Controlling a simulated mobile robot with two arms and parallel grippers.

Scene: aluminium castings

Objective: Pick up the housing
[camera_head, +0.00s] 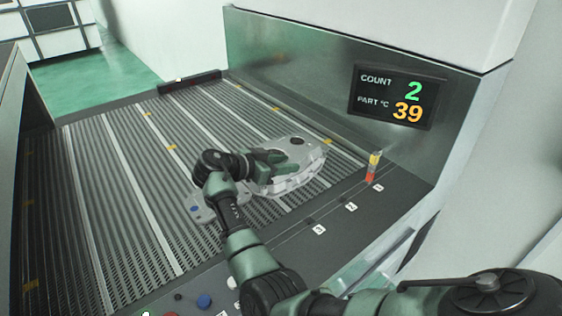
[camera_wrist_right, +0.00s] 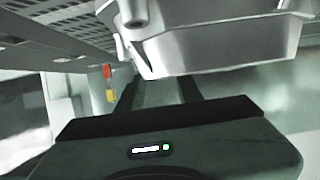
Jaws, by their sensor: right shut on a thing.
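The housing is a silvery grey aluminium casting (camera_head: 312,165) on or just above the slatted conveyor in the head view, right of the middle. My right gripper (camera_head: 270,158) reaches it from the left and is shut on it. In the right wrist view the housing (camera_wrist_right: 215,45) fills the top, close in front of the gripper (camera_wrist_right: 160,92), whose fingers run up to it. The fingertips are partly hidden by the casting. The wrist view has the conveyor surface tilted at the upper left. My left gripper does not show in either view.
Another flat grey casting (camera_head: 199,211) lies by my right forearm. A red and yellow signal light (camera_head: 374,166) stands at the conveyor's right edge, near numbered marks. A display (camera_head: 397,97) reads count 2, part 39. The left of the conveyor (camera_head: 90,190) is clear.

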